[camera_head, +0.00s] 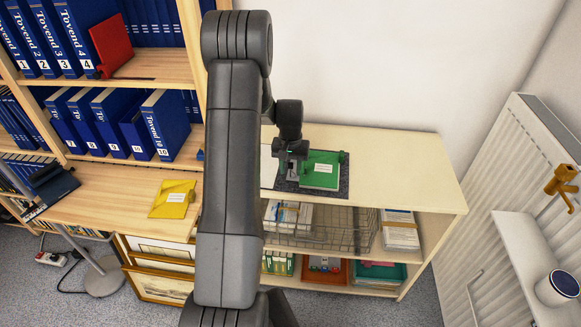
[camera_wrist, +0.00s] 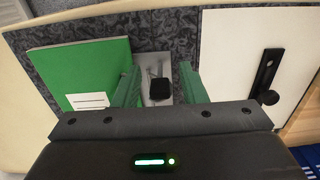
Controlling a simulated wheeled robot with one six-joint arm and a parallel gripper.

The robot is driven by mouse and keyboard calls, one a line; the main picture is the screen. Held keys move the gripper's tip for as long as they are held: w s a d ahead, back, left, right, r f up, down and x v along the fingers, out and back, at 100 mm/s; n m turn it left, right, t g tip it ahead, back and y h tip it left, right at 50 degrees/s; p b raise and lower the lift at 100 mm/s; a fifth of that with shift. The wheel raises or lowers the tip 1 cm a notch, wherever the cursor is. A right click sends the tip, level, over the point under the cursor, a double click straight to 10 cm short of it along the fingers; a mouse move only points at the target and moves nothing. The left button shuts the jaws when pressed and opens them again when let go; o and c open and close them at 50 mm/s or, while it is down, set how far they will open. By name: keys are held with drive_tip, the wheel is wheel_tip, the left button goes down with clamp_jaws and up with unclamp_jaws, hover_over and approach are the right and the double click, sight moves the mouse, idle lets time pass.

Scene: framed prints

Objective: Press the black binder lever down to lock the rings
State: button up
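An open binder (camera_head: 341,189) with a dark marbled inside lies on top of the low shelf unit, partly hidden by my arm in the head view. Its marbled inside also shows in the wrist view (camera_wrist: 110,38). A green booklet (camera_wrist: 85,80) with a white label lies on its left part. The black binder lever (camera_wrist: 160,88) shows on a pale metal plate in the middle. My gripper (camera_wrist: 160,68) is open over the plate, its two fingers on either side of the lever. Nothing is between the fingers but the lever; I cannot tell whether they touch it.
A white sheet with a black bar (camera_wrist: 265,85) lies right of the lever in the wrist view. The shelf top (camera_head: 400,165) is clear right of the binder. A radiator (camera_head: 510,200) stands at the right. A yellow folder (camera_head: 173,199) lies on the desk at the left.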

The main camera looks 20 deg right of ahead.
clamp_jaws()
